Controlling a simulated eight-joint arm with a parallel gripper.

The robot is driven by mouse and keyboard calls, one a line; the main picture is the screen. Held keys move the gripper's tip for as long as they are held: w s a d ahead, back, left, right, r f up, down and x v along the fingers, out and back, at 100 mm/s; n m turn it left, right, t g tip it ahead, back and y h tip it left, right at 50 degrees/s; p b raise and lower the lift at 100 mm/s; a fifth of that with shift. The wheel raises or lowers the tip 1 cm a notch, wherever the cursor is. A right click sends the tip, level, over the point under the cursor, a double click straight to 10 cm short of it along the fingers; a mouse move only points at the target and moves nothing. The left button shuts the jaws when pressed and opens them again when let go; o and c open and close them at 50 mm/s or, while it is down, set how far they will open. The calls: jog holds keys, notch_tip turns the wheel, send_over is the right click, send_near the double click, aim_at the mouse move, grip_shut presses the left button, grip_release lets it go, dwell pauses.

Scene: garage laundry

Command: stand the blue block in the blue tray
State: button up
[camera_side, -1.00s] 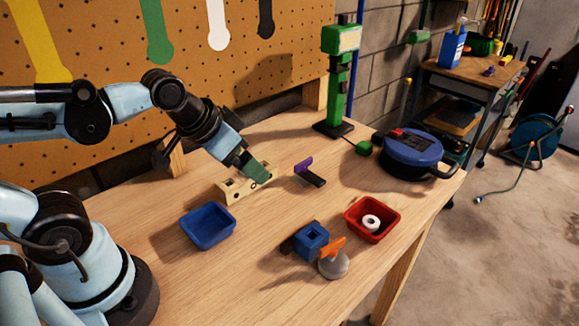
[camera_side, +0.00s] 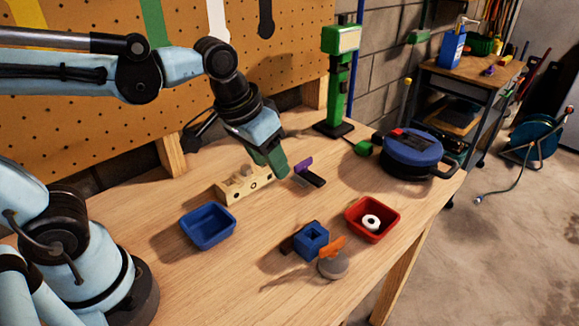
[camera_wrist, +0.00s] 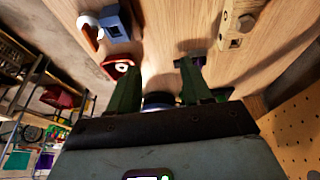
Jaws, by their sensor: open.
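The blue block (camera_side: 311,239) stands on the bench with a square opening in its top. A dark piece lies at its left, and an orange piece on a grey round base is close at its front right. The block also shows at the top of the wrist view (camera_wrist: 116,24). The blue tray (camera_side: 208,229) is empty, left of the block, and is not visible in the wrist view. My gripper (camera_side: 278,174) is above the bench, behind and left of the block. Its green fingers are apart and empty in the wrist view (camera_wrist: 158,70).
A pale wooden block with holes (camera_side: 240,187) and a purple-and-black piece (camera_side: 310,174) are close to my gripper. The red tray (camera_side: 372,220) holds a white ring (camera_side: 371,221). A blue-topped round case (camera_side: 415,150) stands at the back right.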

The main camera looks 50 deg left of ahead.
aim_at(313, 228)
jog(key=w+d+g, duration=0.3)
jog(key=d+g, duration=0.1)
jog(key=d, duration=0.5)
jog(key=shift+y, duration=0.3)
jog(key=shift+s+f, duration=0.15)
jog(key=shift+f, duration=3)
jog(key=shift+s+f, duration=0.1)
jog(key=shift+f, duration=3.05)
jog(key=shift+c, duration=0.5)
jog(key=c, duration=0.7)
jog(key=shift+r, duration=0.1)
